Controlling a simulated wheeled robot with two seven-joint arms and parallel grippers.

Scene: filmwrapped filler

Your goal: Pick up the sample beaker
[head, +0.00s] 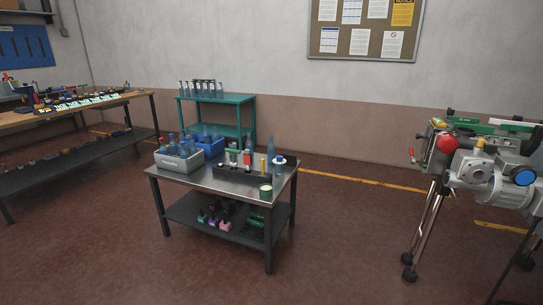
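A metal-topped table (181,176) stands in the middle of the room. A small cup-shaped vessel with a green band (265,194) stands upright near its front right corner; it may be the sample beaker, but it is too small to tell. A bluish bottle (280,171) with a white and blue ring around its upper part stands behind it. Neither of my grippers is in view.
On the table are a grey bin (181,163) and a blue bin (211,150) holding bottles, and a dark rack (232,175) with several upright items. A teal shelf (216,101) stands behind, a workbench (80,109) left, a wheeled machine (487,172) right. The front floor is clear.

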